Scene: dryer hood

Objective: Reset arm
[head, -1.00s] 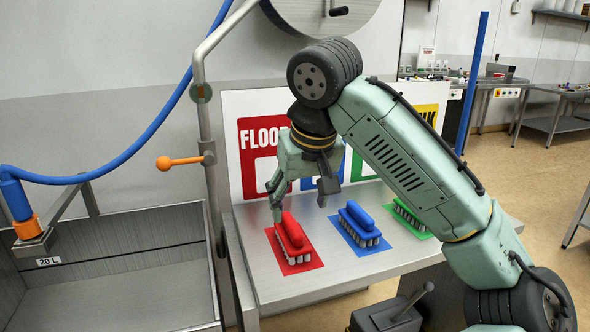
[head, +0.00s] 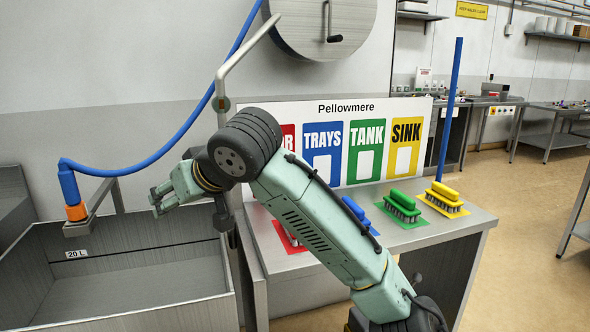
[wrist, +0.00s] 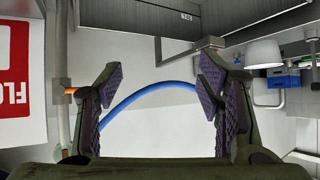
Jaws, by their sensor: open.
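My gripper (head: 186,208) is open and empty in the head view. It is raised above the right part of the steel sink and left of the brush table. In the wrist view its two fingers (wrist: 165,105) stand apart with nothing between them. The red brush (head: 291,233) is mostly hidden behind my arm on its red mat. The blue brush (head: 357,211) is partly hidden by my arm. The green brush (head: 402,204) and the yellow brush (head: 444,194) stand on their mats on the table.
The steel sink (head: 130,240) lies below and left of my gripper. A blue hose (head: 155,157) runs above it, also seen in the wrist view (wrist: 150,88). A metal pipe (head: 240,65) rises close behind my arm. The sign board (head: 335,115) stands behind the brushes.

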